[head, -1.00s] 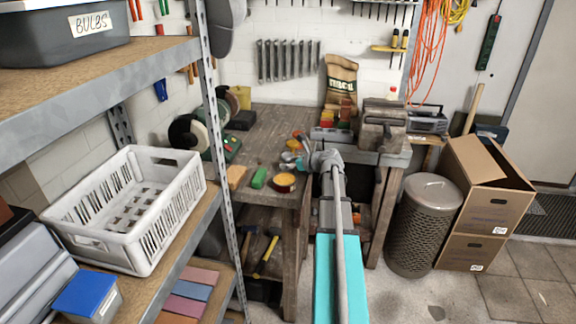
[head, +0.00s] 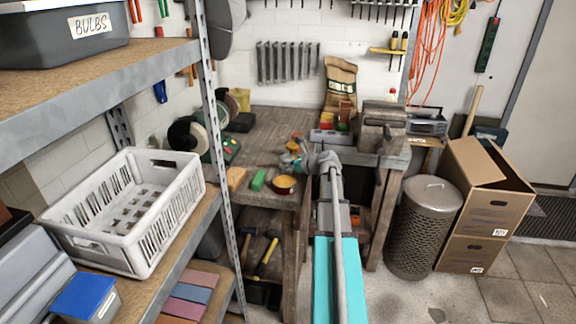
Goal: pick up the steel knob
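My arm reaches forward over the front edge of the wooden workbench (head: 262,150). Its wrist is at the bench top, and my gripper (head: 301,158) is just left of it, small and low over the bench. Small orange, teal and brown shapes crowd around the gripper, and I cannot separate fingers from objects there. I cannot make out the steel knob; it may be hidden by my gripper or too small to tell. Whether the fingers are open or shut does not show.
A round yellow-topped tin (head: 284,185), a green block (head: 258,180) and a tan block (head: 236,178) sit at the bench's front. A shelf with a white crate (head: 130,205) is at left; a bin (head: 422,225) stands right.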

